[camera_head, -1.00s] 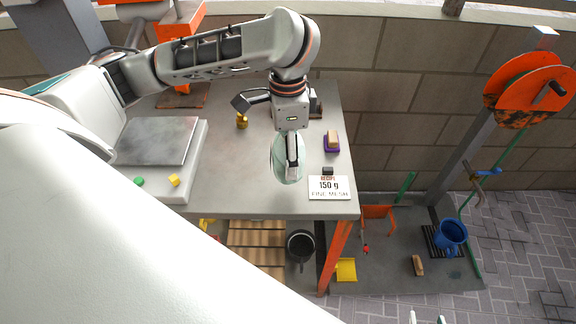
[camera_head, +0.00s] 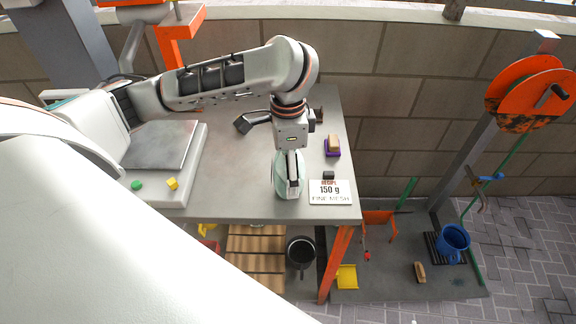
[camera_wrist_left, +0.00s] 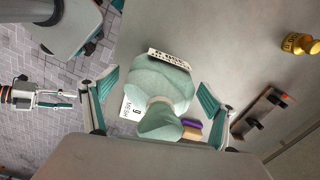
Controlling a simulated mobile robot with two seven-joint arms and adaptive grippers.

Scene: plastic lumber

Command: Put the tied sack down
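The pale green sack (camera_head: 279,174) stands on the grey table near its front edge, left of the recipe card. In the left wrist view the sack (camera_wrist_left: 160,85) shows its narrow gathered neck towards the camera, and a printed strip at its far side. My left gripper (camera_head: 291,185) is above and around the sack. In the left wrist view its fingers (camera_wrist_left: 155,110) are spread wide on either side, with gaps to the sack. My right gripper (camera_wrist_left: 68,98) shows at the left of that view, away over the paving, fingers apart and empty.
The recipe card (camera_head: 330,196) reads 150 g, fine mesh. A purple-based brush (camera_head: 332,149) lies behind it. A scale (camera_head: 160,150) with green and yellow knobs stands at the left. The table's front edge (camera_head: 250,217) is close. A black bucket (camera_head: 301,252) is below.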

